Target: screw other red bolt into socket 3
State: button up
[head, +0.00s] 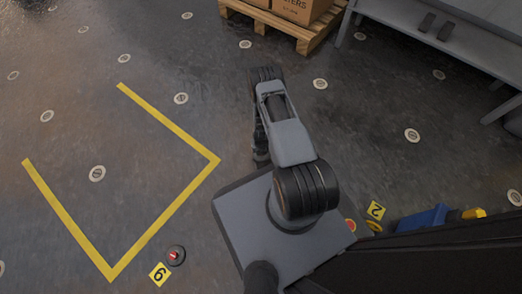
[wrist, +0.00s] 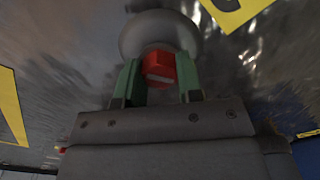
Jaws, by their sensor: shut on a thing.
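My gripper (wrist: 159,72) shows in the wrist view with its two green fingers shut on the sides of a red bolt (wrist: 160,64). The bolt has a light slot mark on its face. A round grey piece (wrist: 158,28) lies right beyond the bolt; I cannot tell whether the bolt sits in it or only in front of it. In the head view my arm bends down beside my base and its fingers are hidden. Another red bolt (head: 176,255) stands in a dark round socket by the plate marked 6 (head: 159,274). No number 3 is readable.
A yellow floor outline (head: 185,205) lies to the left. A pallet with boxes (head: 275,25) and a grey bench (head: 440,50) stand at the back. A plate marked 2 (head: 376,210) and a blue object (head: 425,218) are at the right of my base.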

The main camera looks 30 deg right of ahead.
jog(key=shift+m, duration=0.4)
jog(key=shift+s+m, duration=0.1)
jog(key=shift+m, duration=1.1)
jog(key=m, duration=0.4)
jog(key=shift+f+m, duration=0.1)
jog(key=shift+m, duration=1.3)
jog(key=shift+m, duration=0.9)
jog(key=m+p, duration=0.1)
jog(key=m, duration=0.2)
jog(key=shift+s+m, duration=0.1)
jog(key=shift+m, duration=0.3)
jog(key=m, duration=0.4)
